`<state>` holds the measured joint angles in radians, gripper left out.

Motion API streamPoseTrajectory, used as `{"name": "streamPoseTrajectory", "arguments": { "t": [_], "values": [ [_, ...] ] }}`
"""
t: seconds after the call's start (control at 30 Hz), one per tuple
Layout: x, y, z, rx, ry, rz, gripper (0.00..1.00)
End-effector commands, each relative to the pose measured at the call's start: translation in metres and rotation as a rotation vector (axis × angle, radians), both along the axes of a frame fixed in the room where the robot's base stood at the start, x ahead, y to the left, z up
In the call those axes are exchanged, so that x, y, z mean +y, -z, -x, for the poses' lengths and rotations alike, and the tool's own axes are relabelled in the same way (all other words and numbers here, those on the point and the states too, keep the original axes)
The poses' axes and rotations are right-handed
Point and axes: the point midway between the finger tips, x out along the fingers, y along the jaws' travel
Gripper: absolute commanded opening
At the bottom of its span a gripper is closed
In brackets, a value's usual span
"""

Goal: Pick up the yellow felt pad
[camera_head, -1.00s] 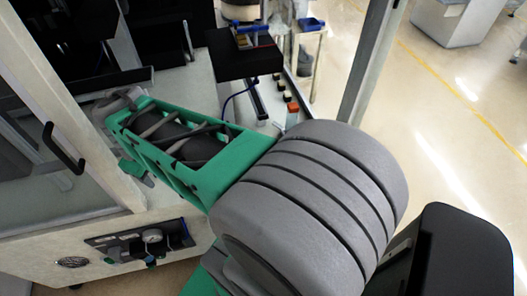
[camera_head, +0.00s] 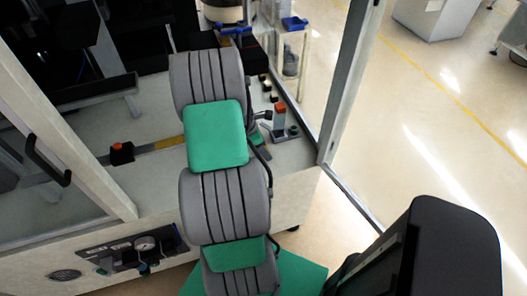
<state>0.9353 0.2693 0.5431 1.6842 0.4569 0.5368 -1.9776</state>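A yellow strip (camera_head: 168,143) lies on the pale worktop, just left of my arm; its right end is hidden behind my arm. I cannot tell from this view whether it is the felt pad. My grey and green arm stretches from the bottom middle up over the worktop. My gripper is not in view; the arm's far end is hidden behind its own upper links.
A dark box with a red button (camera_head: 121,153) stands left of the yellow strip. A control with an orange-red top (camera_head: 281,108) stands right of my arm. The frame's post (camera_head: 350,90) rises at the right. A door handle (camera_head: 47,155) is at the left.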

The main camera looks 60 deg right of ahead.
Motion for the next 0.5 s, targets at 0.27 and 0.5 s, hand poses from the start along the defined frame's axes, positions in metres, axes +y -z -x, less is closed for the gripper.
{"name": "streamPoseTrajectory", "arguments": {
  "t": [0.27, 0.5],
  "values": [
    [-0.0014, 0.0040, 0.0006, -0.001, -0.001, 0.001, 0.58],
    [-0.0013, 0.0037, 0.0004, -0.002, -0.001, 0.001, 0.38]
  ]
}}
